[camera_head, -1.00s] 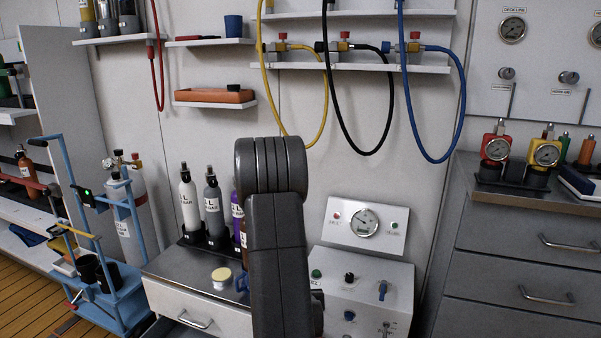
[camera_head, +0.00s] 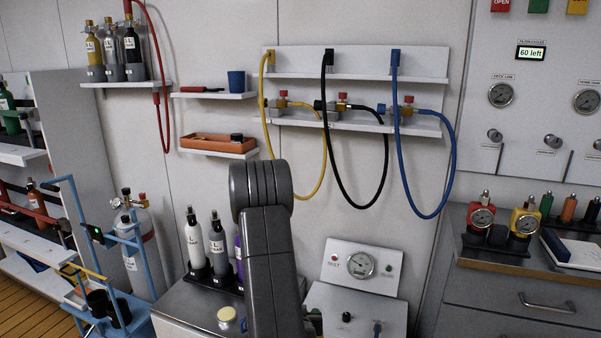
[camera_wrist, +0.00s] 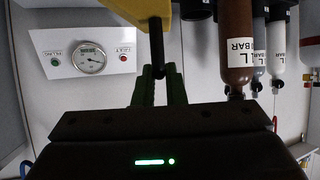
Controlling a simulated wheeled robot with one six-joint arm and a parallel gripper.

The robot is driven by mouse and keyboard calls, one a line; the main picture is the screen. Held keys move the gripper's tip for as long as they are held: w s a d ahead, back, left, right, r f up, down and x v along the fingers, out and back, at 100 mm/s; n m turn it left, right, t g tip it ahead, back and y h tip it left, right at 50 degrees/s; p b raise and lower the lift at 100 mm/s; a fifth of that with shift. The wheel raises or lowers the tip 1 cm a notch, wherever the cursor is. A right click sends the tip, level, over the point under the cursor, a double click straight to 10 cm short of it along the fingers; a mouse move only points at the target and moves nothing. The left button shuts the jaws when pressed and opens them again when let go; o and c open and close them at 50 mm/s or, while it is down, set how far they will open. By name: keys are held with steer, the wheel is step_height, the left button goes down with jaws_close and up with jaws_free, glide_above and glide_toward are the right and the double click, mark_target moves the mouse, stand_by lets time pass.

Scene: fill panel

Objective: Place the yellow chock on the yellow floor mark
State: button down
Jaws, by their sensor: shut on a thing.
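In the wrist view, which looks upside down, my gripper (camera_wrist: 160,78) is shut on a thin black piece below a yellow body. I take the yellow body, cut off by the top edge, to be the yellow chock (camera_wrist: 122,9). Most of the chock is out of the picture. In the head view my dark arm stands in the middle foreground, and neither gripper nor chock shows. The yellow floor mark is in neither view.
A counter with bottles (camera_head: 194,240) and a yellow-lidded jar (camera_head: 227,318) stands near my arm. A gauge panel (camera_head: 330,260) is right of it, with drawers (camera_head: 500,292) further right. A blue cart (camera_head: 150,300) stands left, by wooden floor (camera_head: 25,300). Hoses hang from wall shelves.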

step_height(320, 180, up, 9)
steer(key=s+p, duration=0.1)
steer(key=p, duration=1.1)
steer(key=shift+s, duration=0.3)
steer(key=shift+f, duration=0.15)
